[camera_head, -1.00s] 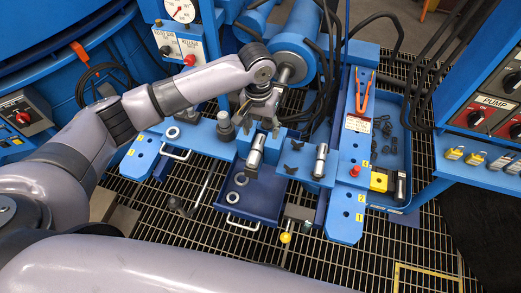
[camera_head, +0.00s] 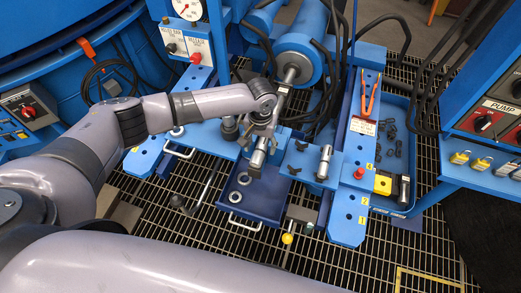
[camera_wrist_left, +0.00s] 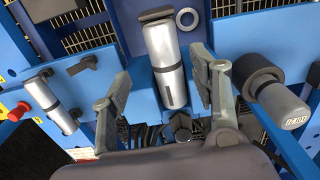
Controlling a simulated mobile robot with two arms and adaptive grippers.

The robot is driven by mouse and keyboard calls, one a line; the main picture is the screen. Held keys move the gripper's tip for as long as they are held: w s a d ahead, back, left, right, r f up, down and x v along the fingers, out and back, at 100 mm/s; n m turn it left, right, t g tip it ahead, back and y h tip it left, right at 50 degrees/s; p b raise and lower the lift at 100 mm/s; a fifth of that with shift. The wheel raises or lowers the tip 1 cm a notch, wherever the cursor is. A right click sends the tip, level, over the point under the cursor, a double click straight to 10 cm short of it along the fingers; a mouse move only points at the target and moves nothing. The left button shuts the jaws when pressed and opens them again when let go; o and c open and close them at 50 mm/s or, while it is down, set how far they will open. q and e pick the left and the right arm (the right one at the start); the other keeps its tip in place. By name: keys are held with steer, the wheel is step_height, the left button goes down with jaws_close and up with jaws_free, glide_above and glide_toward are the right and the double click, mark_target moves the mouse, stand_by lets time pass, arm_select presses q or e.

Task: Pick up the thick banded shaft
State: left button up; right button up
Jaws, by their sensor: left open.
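A silver cylinder with a dark band near its end, apparently the thick banded shaft (camera_head: 257,160), lies at the blue bench's front edge, above the open drawer. In the left wrist view the shaft (camera_wrist_left: 166,62) lies between my finger lines, with a dark slot in its near part. My left gripper (camera_head: 262,130) is open over the shaft's rear part. In the wrist view its fingers (camera_wrist_left: 163,75) stand on either side, with visible gaps. My right gripper is not in view.
The blue drawer (camera_head: 262,205) holds metal rings. A blue tray (camera_head: 398,120) with small dark parts is farther right.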

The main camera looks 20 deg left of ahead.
mark_target(259, 152)
arm_select(q)
steer(key=f, duration=0.4)
steer(key=shift+a+f, duration=0.35)
steer(key=shift+f, duration=0.05)
steer(key=shift+c, duration=0.6)
jaws_close()
steer(key=shift+w+r, duration=0.1)
